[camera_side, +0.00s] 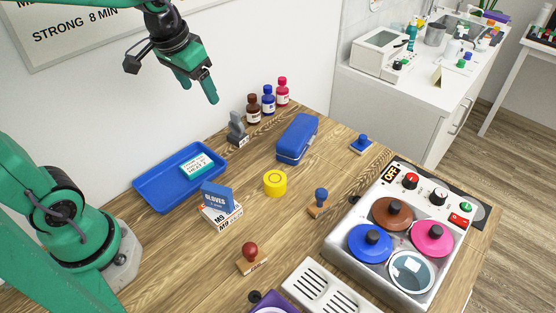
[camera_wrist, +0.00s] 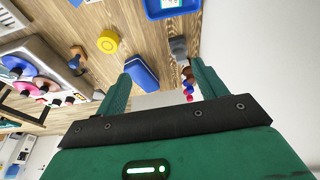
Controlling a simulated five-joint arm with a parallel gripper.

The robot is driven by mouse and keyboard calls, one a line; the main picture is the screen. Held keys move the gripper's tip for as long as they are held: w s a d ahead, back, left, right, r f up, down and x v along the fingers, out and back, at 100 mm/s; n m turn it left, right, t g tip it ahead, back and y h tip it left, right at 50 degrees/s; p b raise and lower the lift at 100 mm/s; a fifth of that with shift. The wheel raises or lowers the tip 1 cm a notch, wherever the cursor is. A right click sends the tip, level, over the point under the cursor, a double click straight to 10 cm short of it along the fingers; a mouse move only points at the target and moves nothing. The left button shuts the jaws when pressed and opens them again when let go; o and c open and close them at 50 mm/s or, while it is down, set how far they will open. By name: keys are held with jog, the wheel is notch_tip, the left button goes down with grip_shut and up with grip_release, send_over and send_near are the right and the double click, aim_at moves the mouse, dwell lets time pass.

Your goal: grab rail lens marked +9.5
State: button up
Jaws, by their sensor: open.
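I see no lens on a rail and no +9.5 mark in either view. A grey upright piece on a dark base with a small pale label (camera_side: 237,128) stands at the back of the wooden table; I cannot tell what it is or read the label. It also shows in the wrist view (camera_wrist: 178,48). My gripper (camera_side: 199,90) is open and empty, high above the back of the table, near the wall. In the wrist view, my gripper (camera_wrist: 160,80) has its two green fingers apart, with a blue case (camera_wrist: 141,74) seen far below between them.
Brown, blue and pink bottles (camera_side: 267,100) stand behind the blue case (camera_side: 297,138). A blue tray (camera_side: 150,192) holds a teal-and-white box. A device with coloured lids (camera_side: 340,245) fills the right.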

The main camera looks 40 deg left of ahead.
jog(key=w+a+f+g, duration=0.2)
jog(key=w+f, duration=0.3)
jog(key=w, duration=0.2)
jog(key=g, duration=0.1)
send_over(238, 125)
jog(key=shift+n, duration=0.3)
jog(key=f, duration=0.5)
jog(key=a+f, duration=0.1)
jog(key=f, duration=0.1)
jog(key=shift+w+f, duration=0.15)
jog(key=shift+f, duration=0.2)
jog(key=shift+w+a+f, duration=0.1)
jog(key=shift+w+f, duration=0.2)
jog(key=shift+f, duration=0.2)
jog(key=shift+w+a+f, duration=0.1)
jog(key=shift+f, duration=1.85)
jog(key=shift+w+a+f, duration=0.1)
jog(key=shift+f, duration=1.85)
jog(key=c, duration=1.1)
jog(key=shift+c, duration=0.2)
jog(key=shift+r, duration=0.15)
